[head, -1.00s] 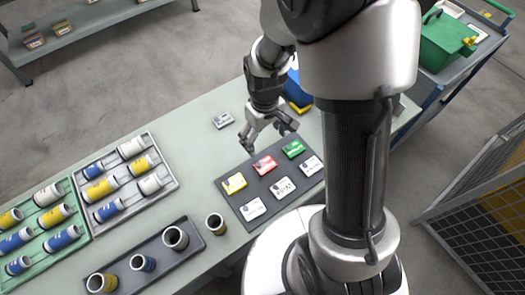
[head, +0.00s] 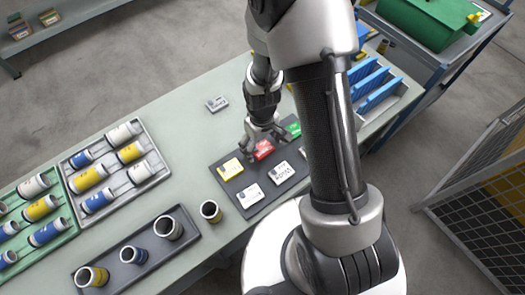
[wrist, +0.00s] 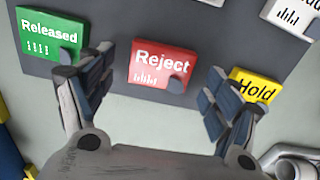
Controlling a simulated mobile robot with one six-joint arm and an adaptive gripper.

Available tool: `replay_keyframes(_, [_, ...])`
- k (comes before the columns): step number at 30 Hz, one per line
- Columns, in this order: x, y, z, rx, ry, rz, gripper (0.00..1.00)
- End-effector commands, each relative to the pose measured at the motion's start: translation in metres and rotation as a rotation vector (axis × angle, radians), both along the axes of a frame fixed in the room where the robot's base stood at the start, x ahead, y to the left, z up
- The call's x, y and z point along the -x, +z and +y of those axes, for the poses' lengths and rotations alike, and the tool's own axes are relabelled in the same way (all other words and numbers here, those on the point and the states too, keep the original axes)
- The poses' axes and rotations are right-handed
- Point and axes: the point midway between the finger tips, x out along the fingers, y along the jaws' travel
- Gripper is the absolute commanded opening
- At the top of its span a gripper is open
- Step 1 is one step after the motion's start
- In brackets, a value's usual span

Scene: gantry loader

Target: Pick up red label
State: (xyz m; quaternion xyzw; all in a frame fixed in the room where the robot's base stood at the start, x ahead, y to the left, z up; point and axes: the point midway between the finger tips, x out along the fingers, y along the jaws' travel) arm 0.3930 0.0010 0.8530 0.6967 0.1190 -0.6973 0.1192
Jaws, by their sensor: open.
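The red label (head: 261,150), marked "Reject", lies on a dark board (head: 228,191) on the green-grey table. In the wrist view the red label (wrist: 162,66) sits ahead of and between the open fingers. My gripper (head: 264,146) is open and empty, low over the far edge of the board. In the wrist view my gripper (wrist: 158,98) has one finger near the green "Released" label (wrist: 50,34) and the other overlapping the yellow "Hold" label (wrist: 257,86). I cannot tell the exact height of the fingers above the board.
White labels (head: 250,195) lie on the nearer part of the board. One more grey-white label (head: 217,103) lies apart on the table. Trays of cylinders (head: 119,160) stand at left, and a dark rack (head: 138,256) with cups is in front.

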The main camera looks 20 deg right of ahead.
Motion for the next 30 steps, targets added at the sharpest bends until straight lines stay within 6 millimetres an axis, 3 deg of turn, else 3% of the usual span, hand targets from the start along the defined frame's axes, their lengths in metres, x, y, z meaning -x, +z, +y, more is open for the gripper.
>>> replay_keyframes(2, [0.0000,-0.0092,0.0000,0.000,0.000,0.001,0.82])
replay_keyframes(8, [-0.0005,-0.0084,0.0001,0.001,0.000,-0.001,0.82])
replay_keyframes(27, [-0.0006,-0.0082,0.0001,0.001,0.000,-0.001,0.40])
replay_keyframes(30, [-0.0006,-0.0082,0.0001,0.001,0.000,-0.001,0.38])
